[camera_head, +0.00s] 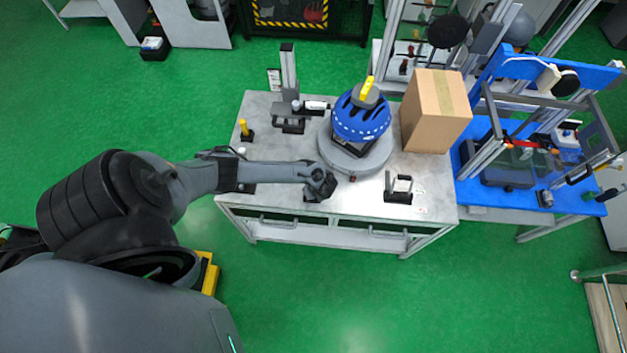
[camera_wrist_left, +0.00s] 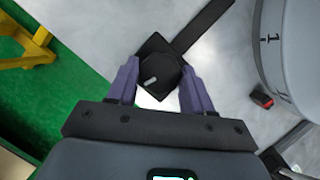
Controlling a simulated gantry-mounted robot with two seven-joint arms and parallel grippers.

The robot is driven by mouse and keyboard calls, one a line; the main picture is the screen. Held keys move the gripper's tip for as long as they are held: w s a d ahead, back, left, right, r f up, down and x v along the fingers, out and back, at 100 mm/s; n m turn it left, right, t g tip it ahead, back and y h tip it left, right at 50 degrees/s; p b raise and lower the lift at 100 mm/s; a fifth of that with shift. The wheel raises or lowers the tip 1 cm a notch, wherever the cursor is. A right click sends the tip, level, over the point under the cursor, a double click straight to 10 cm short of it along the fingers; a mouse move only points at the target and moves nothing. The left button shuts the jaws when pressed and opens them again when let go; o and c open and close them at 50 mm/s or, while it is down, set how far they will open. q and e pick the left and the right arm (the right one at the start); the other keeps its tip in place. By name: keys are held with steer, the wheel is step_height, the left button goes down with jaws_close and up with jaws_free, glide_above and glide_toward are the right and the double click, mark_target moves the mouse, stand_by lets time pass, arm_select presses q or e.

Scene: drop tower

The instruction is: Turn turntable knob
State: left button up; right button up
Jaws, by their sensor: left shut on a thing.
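The turntable knob (camera_wrist_left: 160,62) is a black square block with a pale mark on its top, seen in the left wrist view. My left gripper (camera_wrist_left: 158,76) has its two purple fingers on either side of the knob and is shut on it. In the head view my left gripper (camera_head: 320,186) is at the table's front edge, and the hand mostly hides the knob. The grey round turntable (camera_head: 354,162) lies just behind it to the right, with a blue helmet (camera_head: 360,117) on top. The turntable's side (camera_wrist_left: 292,60) shows a scale mark "1". My right gripper is not in view.
A cardboard box (camera_head: 434,112) stands right of the turntable. A black bracket (camera_head: 399,188) is near the front right of the table (camera_head: 276,172). A small post stand (camera_head: 289,100) is behind left. A blue bench (camera_head: 470,185) adjoins on the right.

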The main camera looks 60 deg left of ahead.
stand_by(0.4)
arm_select(q)
steer(key=o, duration=1)
steer(key=shift+r, duration=0.1)
steer(key=shift+d+r+p, duration=0.25)
steer(key=shift+r+p, duration=0.05)
steer(key=shift+r, duration=0.2)
steer(key=shift+p+v, duration=1.4)
steer(key=shift+v, duration=3.35)
